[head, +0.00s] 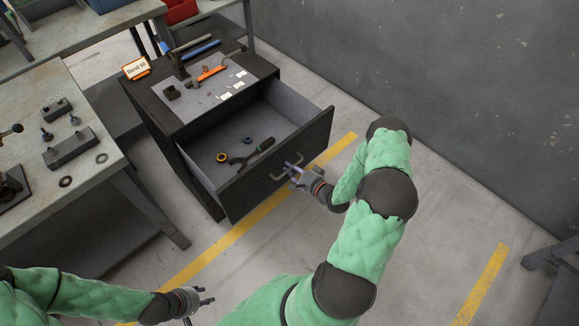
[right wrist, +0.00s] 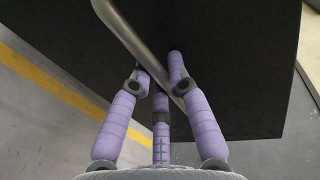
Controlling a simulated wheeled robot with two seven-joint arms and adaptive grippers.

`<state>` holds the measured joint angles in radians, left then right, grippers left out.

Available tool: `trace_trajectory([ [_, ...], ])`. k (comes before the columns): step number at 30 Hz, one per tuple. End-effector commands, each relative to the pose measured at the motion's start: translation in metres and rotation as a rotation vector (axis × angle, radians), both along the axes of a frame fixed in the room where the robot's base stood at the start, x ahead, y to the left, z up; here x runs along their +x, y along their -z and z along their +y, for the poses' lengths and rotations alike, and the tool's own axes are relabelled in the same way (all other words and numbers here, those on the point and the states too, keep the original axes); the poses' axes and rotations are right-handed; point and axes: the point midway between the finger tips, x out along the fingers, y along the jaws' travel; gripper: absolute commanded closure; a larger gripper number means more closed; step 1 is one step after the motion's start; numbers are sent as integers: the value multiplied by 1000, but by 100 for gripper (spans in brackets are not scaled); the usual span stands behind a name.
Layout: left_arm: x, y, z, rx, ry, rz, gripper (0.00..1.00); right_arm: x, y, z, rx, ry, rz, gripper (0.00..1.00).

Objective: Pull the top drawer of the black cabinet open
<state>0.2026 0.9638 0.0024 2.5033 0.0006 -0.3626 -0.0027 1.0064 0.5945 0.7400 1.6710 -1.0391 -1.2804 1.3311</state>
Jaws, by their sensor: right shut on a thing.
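The black cabinet (head: 150,108) stands near the middle of the head view. Its top drawer (head: 283,162) is pulled far out, with its grey inside showing. My right gripper (head: 292,168) is at the drawer front, shut on the metal bar handle (head: 277,177). In the right wrist view, the purple fingers (right wrist: 160,75) close around the slanted handle bar (right wrist: 140,50) in front of the dark drawer front (right wrist: 235,70). My left gripper (head: 205,296) is low in the head view, away from the cabinet, with its fingers apart and nothing between them.
The drawer holds a wrench (head: 238,158), a yellow ring (head: 222,157) and a blue ring (head: 247,140). Tools and a sign (head: 136,68) lie on the cabinet top. A workbench (head: 110,160) stands at left. A grey wall (head: 440,70) is at right. Floor in front is clear.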

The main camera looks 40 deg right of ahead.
Motion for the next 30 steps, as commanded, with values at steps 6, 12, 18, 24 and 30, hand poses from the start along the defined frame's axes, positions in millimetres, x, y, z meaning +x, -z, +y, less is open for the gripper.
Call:
trace_trajectory([
  [6,0,0,0,0,0,0,60,0,1,1,1,-1,2,76],
  [12,0,0,0,0,0,0,60,0,1,0,1,0,1,57],
  [18,0,0,0,0,0,0,60,0,0,0,0,0,1,57],
  [24,0,0,0,0,0,0,60,-17,-3,-2,1,3,2,57],
  [30,0,0,0,0,0,0,60,-55,-11,-6,0,6,4,57],
])
